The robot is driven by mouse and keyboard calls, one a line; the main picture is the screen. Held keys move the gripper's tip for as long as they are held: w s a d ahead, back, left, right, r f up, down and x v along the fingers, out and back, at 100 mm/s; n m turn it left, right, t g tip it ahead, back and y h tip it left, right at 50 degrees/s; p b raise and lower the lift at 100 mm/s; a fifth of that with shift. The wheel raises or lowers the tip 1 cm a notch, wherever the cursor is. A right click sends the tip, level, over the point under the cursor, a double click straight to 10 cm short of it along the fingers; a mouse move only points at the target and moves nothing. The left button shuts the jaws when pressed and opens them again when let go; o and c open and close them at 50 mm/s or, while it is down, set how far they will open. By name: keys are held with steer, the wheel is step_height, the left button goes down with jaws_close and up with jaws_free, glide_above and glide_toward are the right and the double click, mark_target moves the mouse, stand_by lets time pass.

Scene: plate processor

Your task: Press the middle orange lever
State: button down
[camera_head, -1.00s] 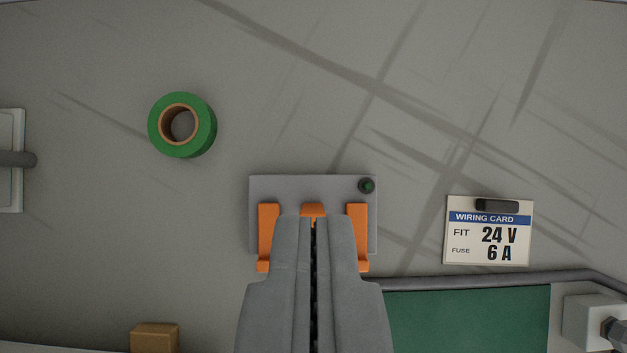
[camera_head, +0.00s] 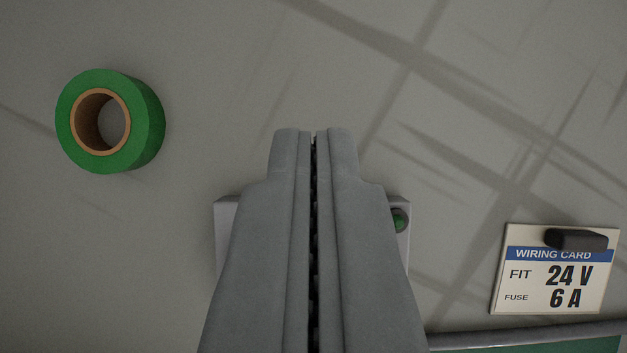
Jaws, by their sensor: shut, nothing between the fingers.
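My gripper (camera_head: 314,135) is shut and empty, with its fingers pointing up the picture. It covers most of the grey lever plate (camera_head: 228,212); only the plate's left and right margins show. The orange levers, the middle one among them, are hidden behind the fingers. A round green button or lamp (camera_head: 399,220) shows at the plate's right edge, partly covered. I cannot tell whether the fingers touch a lever.
A green tape roll (camera_head: 148,120) lies at the upper left. A wiring card (camera_head: 520,285) reading 24 V, 6 A is at the right. A grey rail (camera_head: 530,335) and a green panel (camera_head: 570,346) lie at the lower right. The upper middle of the surface is clear.

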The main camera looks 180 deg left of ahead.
steer(key=shift+s+f, duration=0.15)
steer(key=shift+s, duration=0.9)
steer(key=shift+s+f, duration=0.15)
steer(key=shift+s, duration=0.85)
steer(key=shift+s+t, duration=0.45)
steer(key=shift+t, duration=0.35)
steer(key=shift+s+f+t, duration=0.1)
steer(key=shift+s+t, duration=0.55)
steer(key=shift+t, duration=0.05)
steer(key=shift+s+f, duration=0.25)
steer(key=shift+s, duration=0.3)
steer(key=shift+s+f, duration=0.2)
steer(key=shift+s, duration=0.3)
steer(key=shift+s+f, duration=0.65)
steer(key=shift+s, duration=0.15)
steer(key=shift+w, duration=0.15)
steer(key=shift+w, duration=0.7)
